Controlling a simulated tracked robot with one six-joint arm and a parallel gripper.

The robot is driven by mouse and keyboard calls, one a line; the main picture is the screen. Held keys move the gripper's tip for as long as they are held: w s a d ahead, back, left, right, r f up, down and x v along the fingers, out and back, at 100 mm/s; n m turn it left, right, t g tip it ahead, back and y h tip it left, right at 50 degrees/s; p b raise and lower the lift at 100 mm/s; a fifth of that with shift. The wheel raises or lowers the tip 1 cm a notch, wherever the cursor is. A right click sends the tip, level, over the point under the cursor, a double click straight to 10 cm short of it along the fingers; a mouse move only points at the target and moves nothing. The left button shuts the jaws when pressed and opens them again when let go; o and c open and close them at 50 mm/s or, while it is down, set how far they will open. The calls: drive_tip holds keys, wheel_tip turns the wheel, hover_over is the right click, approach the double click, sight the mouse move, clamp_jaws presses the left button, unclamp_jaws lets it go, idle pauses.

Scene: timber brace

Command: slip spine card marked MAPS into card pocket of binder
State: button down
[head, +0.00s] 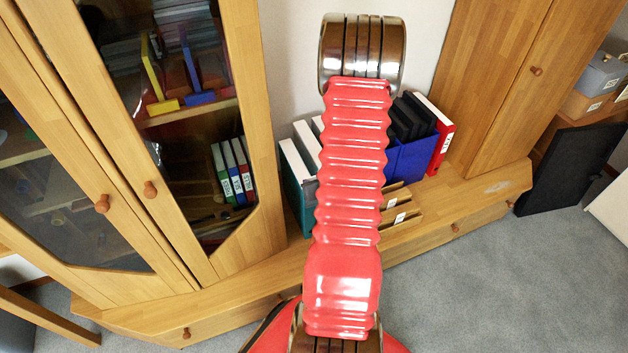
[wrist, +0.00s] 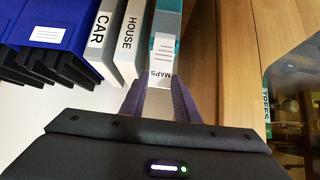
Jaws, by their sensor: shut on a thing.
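In the wrist view, my gripper (wrist: 160,98) is shut on the white card (wrist: 159,70) marked MAPS, with one dark finger on either side. The card points away from me, and its far part overlaps the face of a teal-edged binder (wrist: 168,18). I cannot tell whether its tip is inside the card pocket or only in front of it. In the head view, the teal binder (head: 293,187) stands at the left of the binder row, partly hidden by my arm. My gripper and the card are hidden there.
White binders marked CAR (wrist: 99,32) and HOUSE (wrist: 130,38) stand beside the teal one. A blue holder (head: 408,160) with black folders and a red binder (head: 440,130) stand to the right. A wooden tray (head: 408,223) lies in front. A glass-door cabinet (head: 255,130) rises at left.

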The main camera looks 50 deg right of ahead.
drive_tip(key=shift+f, duration=0.6)
drive_tip(key=shift+f, duration=0.35)
drive_tip(key=shift+f, duration=0.85)
drive_tip(key=shift+f, duration=0.2)
drive_tip(key=shift+f, duration=0.3)
drive_tip(key=c, duration=1.3)
unclamp_jaws()
drive_tip(key=shift+o, duration=0.4)
